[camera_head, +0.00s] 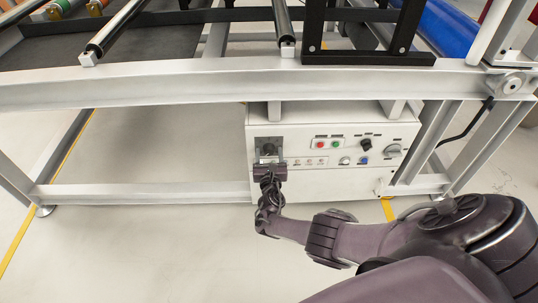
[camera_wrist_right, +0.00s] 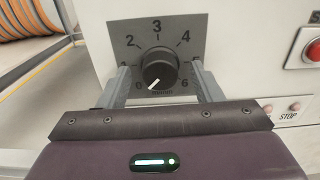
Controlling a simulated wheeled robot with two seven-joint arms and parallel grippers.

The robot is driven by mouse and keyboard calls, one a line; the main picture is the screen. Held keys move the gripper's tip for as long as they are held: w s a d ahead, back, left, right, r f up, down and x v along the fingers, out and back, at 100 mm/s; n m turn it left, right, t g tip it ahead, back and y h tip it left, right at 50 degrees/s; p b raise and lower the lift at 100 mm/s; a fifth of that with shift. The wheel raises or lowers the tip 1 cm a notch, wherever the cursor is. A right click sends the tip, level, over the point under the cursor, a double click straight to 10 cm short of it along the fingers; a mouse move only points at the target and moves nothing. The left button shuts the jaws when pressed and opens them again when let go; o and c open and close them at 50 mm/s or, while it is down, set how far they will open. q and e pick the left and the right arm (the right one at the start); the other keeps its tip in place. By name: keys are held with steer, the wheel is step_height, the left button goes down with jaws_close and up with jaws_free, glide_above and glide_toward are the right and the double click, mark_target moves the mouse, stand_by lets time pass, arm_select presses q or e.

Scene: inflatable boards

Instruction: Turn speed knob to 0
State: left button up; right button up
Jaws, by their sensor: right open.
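The speed knob (camera_wrist_right: 158,70) is a round black dial on a grey plate (camera_wrist_right: 185,33) with numbers. Its white pointer line is at the lower left, aimed towards the 0 mark, though a small offset is hard to judge. In the head view the knob (camera_head: 269,149) is at the left of the white control box (camera_head: 310,183). My right gripper (camera_wrist_right: 164,84) is open, with one finger on each side of the knob. Whether the fingers touch it is unclear. In the head view my right gripper (camera_head: 269,163) is just below the knob. My left gripper is out of view.
Red (camera_head: 320,144) and green (camera_head: 336,144) buttons, a black knob (camera_head: 366,145) and a grey switch (camera_head: 393,151) are to the right on the box. A metal frame beam (camera_head: 180,83) runs above. The floor to the left is clear.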

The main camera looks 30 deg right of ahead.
mark_target(269, 153)
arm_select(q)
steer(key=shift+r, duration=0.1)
arm_select(e)
steer(key=shift+s, duration=0.1)
steer(key=shift+s+a+p, duration=0.25)
steer(key=shift+s+p, duration=0.05)
steer(key=shift+p, duration=0.05)
steer(key=p+v, duration=0.2)
steer(key=v, duration=0.2)
steer(key=shift+s+a+r, duration=0.15)
steer(key=shift+s, duration=0.1)
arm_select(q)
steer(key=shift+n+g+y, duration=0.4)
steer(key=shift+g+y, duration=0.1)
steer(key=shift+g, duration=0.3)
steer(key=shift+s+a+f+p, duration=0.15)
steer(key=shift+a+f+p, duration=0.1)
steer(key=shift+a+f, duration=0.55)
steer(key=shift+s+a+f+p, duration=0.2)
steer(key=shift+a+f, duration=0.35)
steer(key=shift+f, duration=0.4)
arm_select(e)
steer(key=shift+v, duration=1.15)
